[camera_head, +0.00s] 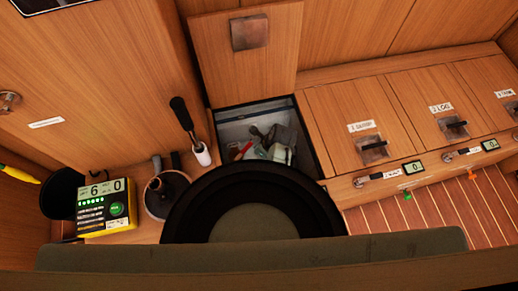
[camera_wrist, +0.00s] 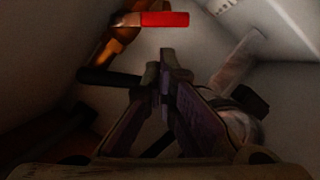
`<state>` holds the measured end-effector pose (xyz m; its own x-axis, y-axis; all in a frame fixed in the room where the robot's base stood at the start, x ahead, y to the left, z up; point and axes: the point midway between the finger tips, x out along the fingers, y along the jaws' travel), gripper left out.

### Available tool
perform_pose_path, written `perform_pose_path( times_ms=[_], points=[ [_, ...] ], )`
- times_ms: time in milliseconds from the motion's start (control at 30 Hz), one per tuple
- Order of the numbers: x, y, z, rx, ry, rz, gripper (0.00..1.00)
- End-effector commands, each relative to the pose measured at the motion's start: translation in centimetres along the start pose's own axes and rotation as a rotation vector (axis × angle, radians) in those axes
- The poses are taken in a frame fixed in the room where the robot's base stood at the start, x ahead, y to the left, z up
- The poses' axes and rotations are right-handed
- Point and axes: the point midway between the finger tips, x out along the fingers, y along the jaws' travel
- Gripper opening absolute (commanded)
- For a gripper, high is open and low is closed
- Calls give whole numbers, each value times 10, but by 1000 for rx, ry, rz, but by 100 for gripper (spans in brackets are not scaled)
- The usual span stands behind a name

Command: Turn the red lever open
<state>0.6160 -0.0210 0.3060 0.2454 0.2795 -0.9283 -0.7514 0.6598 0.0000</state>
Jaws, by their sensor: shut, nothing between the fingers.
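The red lever (camera_wrist: 166,19) shows at the top of the wrist view. It lies level and joins an orange-brown metal fitting (camera_wrist: 122,42) at its left end. My gripper (camera_wrist: 166,62) is shut and empty, with its fingertips below the lever in the picture and apart from it. In the head view a small red piece (camera_head: 243,150), seemingly the same lever, shows inside an open compartment (camera_head: 229,127) under a raised wooden lid (camera_head: 250,55). My gripper cannot be made out clearly there, and a large dark round shape hides the compartment's near part.
A dark bar (camera_wrist: 108,77) lies left of my fingers, and a pale pipe (camera_wrist: 238,62) and rounded metal part (camera_wrist: 238,128) lie right. Pale walls close in on both sides. In the head view, closed labelled hatches (camera_head: 366,125) line the right bench; a yellow meter (camera_head: 106,208) stands left.

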Motion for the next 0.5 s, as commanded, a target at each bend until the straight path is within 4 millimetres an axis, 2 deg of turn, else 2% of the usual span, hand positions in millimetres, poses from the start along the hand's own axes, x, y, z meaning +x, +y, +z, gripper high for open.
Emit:
perform_pose_path(
  times_ms=[33, 200, 333, 500],
  points=[
    [12, 1, 0, -1, 2, 4, 0],
    [42, 0, 0, -2, 1, 2, 0],
    [59, 0, 0, -3, 1, 2, 0],
    [69, 0, 0, -3, 1, 1, 0]
  ],
)
